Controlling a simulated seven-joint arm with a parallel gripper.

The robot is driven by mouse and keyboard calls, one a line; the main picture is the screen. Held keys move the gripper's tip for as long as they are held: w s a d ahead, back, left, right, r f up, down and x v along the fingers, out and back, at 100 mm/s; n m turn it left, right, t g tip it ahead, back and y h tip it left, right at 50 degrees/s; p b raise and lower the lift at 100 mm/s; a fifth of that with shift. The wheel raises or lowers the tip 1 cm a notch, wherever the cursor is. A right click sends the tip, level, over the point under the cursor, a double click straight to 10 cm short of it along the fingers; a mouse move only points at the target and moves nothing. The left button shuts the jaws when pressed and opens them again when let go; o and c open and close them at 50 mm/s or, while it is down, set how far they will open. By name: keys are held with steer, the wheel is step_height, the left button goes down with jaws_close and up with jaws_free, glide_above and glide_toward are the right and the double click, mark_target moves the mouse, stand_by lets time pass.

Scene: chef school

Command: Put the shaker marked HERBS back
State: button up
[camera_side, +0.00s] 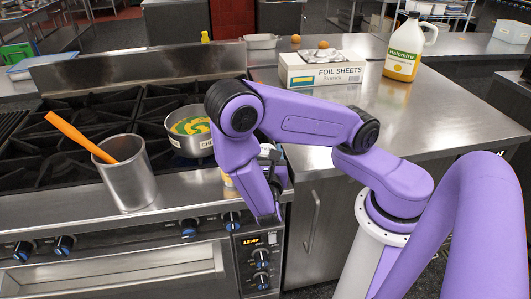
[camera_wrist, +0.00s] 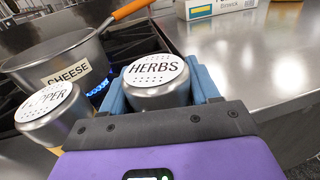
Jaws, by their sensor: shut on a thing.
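The HERBS shaker (camera_wrist: 157,80), silver with a perforated white lid, is in the wrist view between the blue fingers of my gripper (camera_wrist: 161,88). My gripper is shut on it; the lid faces the wrist camera. Its lower body and base are hidden, so I cannot tell whether it touches a surface. The PEPPER shaker (camera_wrist: 52,115) stands just left of my gripper, partly covered by the gripper's body. In the side view my purple arm hides most of the held shaker and the fingers.
A saucepan marked CHEESE (camera_wrist: 62,62) sits on the stove beyond the shakers, above a lit blue flame (camera_wrist: 101,85). A steel pot (camera_side: 128,182) with an orange-handled tool stands front left. A FOIL SHEETS box (camera_side: 321,71) and jug (camera_side: 403,50) stand on the right counter, with clear steel before them.

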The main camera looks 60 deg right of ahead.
steer(key=o, duration=1.2)
steer(key=shift+f, duration=0.1)
steer(key=shift+c, duration=0.2)
steer(key=shift+s+a, duration=0.1)
steer(key=shift+a, duration=0.1)
steer(key=v, duration=1.1)
steer(key=s+d+r+m+g+y, duration=0.2)
steer(key=s+r+m+g+y, duration=0.7)
steer(key=y, duration=0.6)
steer(key=shift+s+d+r+m+g, duration=0.2)
steer(key=shift+s+d+m+g, duration=0.2)
steer(key=shift+s+m, duration=0.95)
steer(key=shift+w+m, duration=0.35)
steer(key=shift+w, duration=0.05)
